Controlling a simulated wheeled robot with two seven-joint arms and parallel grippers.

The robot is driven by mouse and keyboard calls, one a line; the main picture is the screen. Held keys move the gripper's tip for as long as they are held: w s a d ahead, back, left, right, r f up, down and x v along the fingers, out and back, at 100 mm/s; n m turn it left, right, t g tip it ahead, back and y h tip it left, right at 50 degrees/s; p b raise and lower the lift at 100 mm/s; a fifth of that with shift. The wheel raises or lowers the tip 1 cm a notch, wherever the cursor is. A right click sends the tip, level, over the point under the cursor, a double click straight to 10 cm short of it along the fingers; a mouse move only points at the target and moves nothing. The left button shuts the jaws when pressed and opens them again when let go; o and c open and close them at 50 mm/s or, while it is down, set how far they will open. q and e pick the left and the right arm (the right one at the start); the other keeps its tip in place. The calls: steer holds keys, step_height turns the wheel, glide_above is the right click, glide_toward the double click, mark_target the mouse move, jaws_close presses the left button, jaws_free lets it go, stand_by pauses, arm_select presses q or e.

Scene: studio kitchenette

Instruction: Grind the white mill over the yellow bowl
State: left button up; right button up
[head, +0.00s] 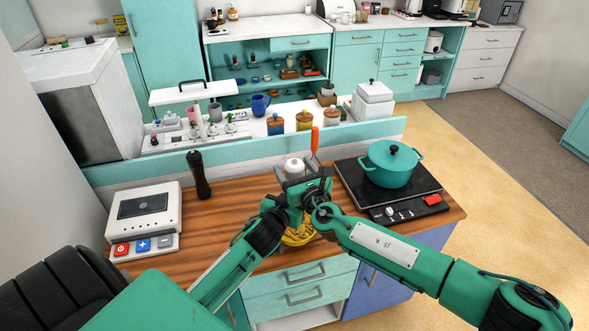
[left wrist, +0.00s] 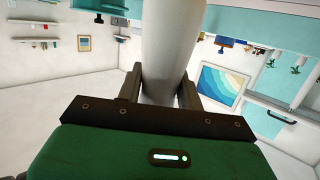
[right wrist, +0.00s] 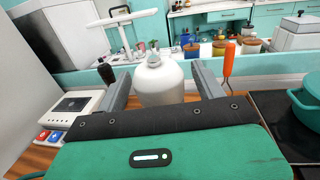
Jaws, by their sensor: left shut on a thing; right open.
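The white mill (head: 293,166) is over the counter in the middle of the head view, its lower part hidden by my grippers. My left gripper (left wrist: 160,88) is shut on the mill's white body (left wrist: 168,45), which fills the gap between its fingers. My right gripper (right wrist: 163,88) is open, with a finger on either side of the mill's rounded white top (right wrist: 158,80) and its small knob. The yellow bowl (head: 297,239) sits on the counter below the grippers, largely hidden behind my arms.
A dark pepper mill (head: 199,175) stands at the left, near a white button appliance (head: 144,212). A teal pot (head: 390,164) sits on a black hob (head: 352,178) at the right. An orange-handled utensil (head: 315,141) stands upright just behind the grippers.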

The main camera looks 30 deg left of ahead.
steer(key=c, duration=1)
steer(key=shift+o, duration=0.2)
steer(key=shift+s+a+m+t+h, duration=0.1)
steer(key=shift+m+t+h, duration=0.85)
steer(key=shift+t, duration=0.25)
steer(key=shift+m+t+h, duration=0.65)
steer(key=shift+t, duration=0.05)
steer(key=o, duration=1)
steer(key=shift+c, duration=0.2)
steer(key=v, duration=1.2)
